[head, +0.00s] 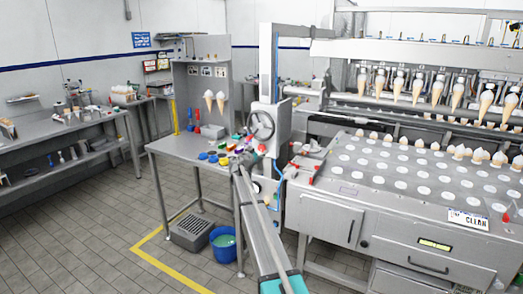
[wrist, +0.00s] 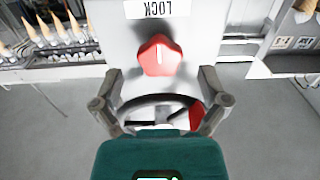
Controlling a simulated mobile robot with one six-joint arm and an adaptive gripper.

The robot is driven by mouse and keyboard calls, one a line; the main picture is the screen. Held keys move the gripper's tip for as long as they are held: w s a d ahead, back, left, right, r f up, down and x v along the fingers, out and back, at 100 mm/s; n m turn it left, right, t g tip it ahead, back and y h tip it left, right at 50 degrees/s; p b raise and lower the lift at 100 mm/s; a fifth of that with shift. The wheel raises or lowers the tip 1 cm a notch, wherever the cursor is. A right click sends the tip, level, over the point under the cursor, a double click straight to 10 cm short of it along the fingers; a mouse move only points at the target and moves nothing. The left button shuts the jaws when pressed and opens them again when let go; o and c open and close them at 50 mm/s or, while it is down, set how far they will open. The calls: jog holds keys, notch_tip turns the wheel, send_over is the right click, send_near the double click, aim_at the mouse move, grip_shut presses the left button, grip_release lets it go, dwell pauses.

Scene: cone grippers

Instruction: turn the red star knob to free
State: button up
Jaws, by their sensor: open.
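The red star knob (wrist: 160,57) is on a grey panel in the wrist view. Its white pointer line faces the LOCK label (wrist: 154,9), which appears upside down. No free label is visible. My gripper (wrist: 157,88) is open and empty, its two fingers spread left and right just below the knob in the picture. The knob appears past the fingertips, not between them; any contact cannot be told. In the head view the knob (head: 262,149) shows small below the handwheel, and my gripper (head: 242,158) is just left of it.
A handwheel (head: 261,124) sits above the knob; its dark rim (wrist: 160,103) shows between my fingers in the wrist view. A steel table (head: 180,147) with coloured lids stands to the left. A cone machine (head: 345,205) is right. A blue bucket (head: 223,243) is on the floor.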

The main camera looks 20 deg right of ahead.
aim_at(261, 149)
jog(key=shift+x, duration=1.65)
jog(key=c, duration=1.2)
jog(key=shift+o, duration=0.2)
